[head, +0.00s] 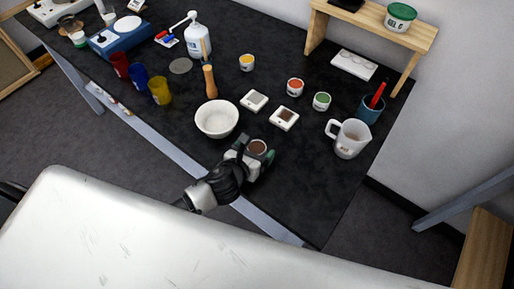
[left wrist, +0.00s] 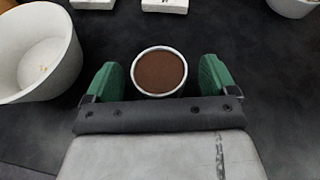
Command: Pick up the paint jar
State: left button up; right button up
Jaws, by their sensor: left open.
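A small round paint jar (head: 258,147) with brown contents and a pale rim stands on the black table near its front edge. In the left wrist view the paint jar (left wrist: 159,71) sits between the two green fingers of my left gripper (left wrist: 159,78). There is a gap on each side, and the gripper is open. In the head view my left gripper (head: 256,157) is at the jar and hides its lower part. Other paint jars, a yellow one (head: 247,62), a red one (head: 295,86) and a green one (head: 322,101), stand farther back.
A white bowl (head: 217,119) stands close left of my gripper. Two small white square dishes (head: 284,118) lie behind the jar. A measuring jug (head: 349,138) and a blue cup (head: 371,108) stand to the right. Bare table lies between the jar and the jug.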

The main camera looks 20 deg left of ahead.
pick_arm(q)
jog(key=shift+w+d+f, duration=0.1)
jog(key=shift+w+f, duration=0.15)
jog(key=shift+w, duration=0.25)
jog(key=shift+s, duration=0.1)
jog(key=shift+c, duration=0.2)
jog(key=shift+c, duration=1.1)
jog(key=c, duration=0.8)
